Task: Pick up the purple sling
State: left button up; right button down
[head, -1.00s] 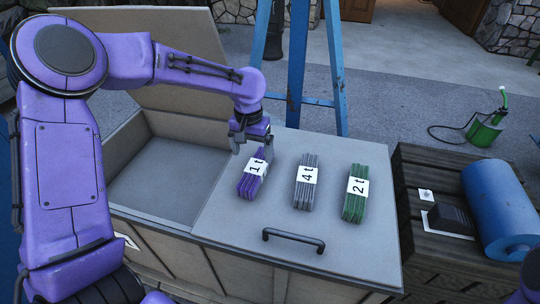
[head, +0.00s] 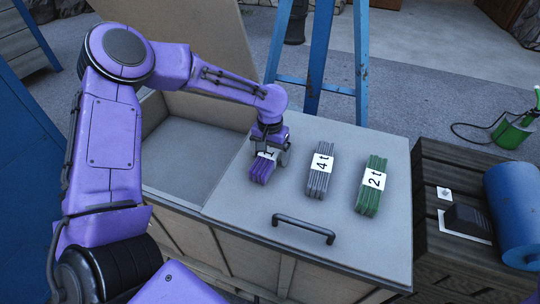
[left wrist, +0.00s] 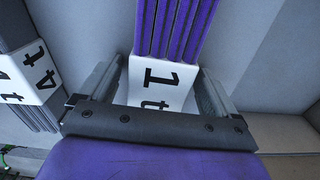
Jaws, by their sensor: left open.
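The purple sling (head: 261,170) is a folded bundle with a white "1 t" label, lying on the grey lid of the box. It also shows in the left wrist view (left wrist: 176,28), its label (left wrist: 158,84) between the fingers. My left gripper (head: 268,150) is over the label end of the sling, pointing down. In the left wrist view my left gripper (left wrist: 158,95) is open, one finger on each side of the label, with a small gap visible. The far part of the sling is hidden behind the gripper in the head view. My right gripper is not in view.
A grey "4 t" sling (head: 320,171) and a green "2 t" sling (head: 371,186) lie to the right on the lid (head: 232,205). A black handle (head: 303,228) is at the lid's front. An open compartment (head: 180,160) is left. A blue roll (head: 515,215) lies far right.

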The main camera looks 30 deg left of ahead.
pick_arm(q)
jog(key=c, duration=1.3)
jog(key=shift+o, duration=0.2)
jog(key=shift+r, duration=0.1)
